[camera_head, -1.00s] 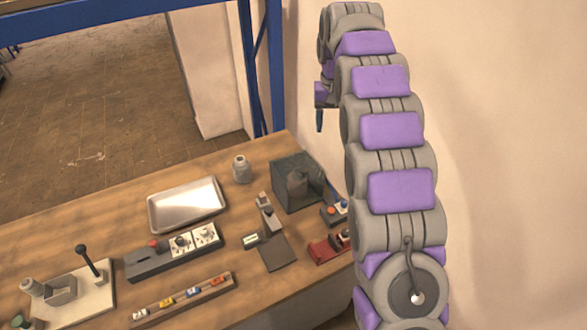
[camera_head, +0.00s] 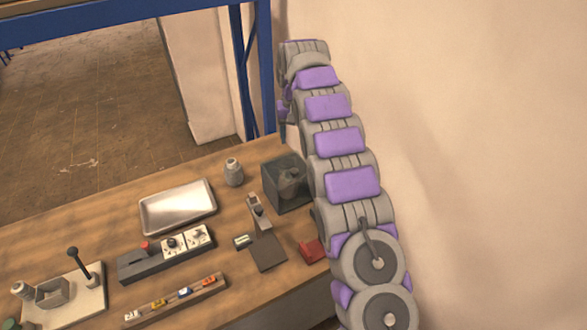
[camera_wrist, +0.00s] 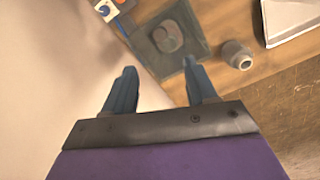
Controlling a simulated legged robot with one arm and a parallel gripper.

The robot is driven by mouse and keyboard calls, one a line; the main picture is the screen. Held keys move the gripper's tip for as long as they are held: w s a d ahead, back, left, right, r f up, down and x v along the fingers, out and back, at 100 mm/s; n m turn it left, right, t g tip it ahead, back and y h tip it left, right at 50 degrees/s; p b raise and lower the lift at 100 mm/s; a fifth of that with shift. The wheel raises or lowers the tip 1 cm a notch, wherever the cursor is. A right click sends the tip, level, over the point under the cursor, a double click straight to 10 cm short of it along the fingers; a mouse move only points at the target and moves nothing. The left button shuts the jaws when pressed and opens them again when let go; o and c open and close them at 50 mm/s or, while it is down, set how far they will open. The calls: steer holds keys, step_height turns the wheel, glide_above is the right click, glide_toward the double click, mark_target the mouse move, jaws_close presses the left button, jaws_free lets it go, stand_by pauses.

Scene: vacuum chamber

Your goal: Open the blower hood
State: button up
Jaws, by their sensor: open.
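The blower hood is taken to be the dark, see-through box (camera_head: 272,190) at the back right of the bench. A rounded shape shows inside it. It appears shut, and my arm covers its right edge in the head view. In the wrist view the hood (camera_wrist: 152,58) lies beyond my fingertips, with a round grey form in its middle. My gripper (camera_wrist: 158,70) is open and empty, its two blue fingers apart. The left finger is over the pale wall, the right one overlaps the hood's near edge in the picture. In the head view my gripper (camera_head: 283,122) is partly hidden.
A grey jar (camera_head: 233,173) and a metal tray (camera_head: 178,207) stand left of the hood. A small device (camera_head: 259,215) and a red piece (camera_head: 312,250) lie in front. A blue post (camera_head: 241,80) rises behind; the wall is close on the right.

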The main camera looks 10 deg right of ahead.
mark_target(294, 170)
step_height(294, 170, down, 14)
steer(key=shift+r+b, duration=0.2)
steer(key=shift+b, duration=0.6)
jaws_close()
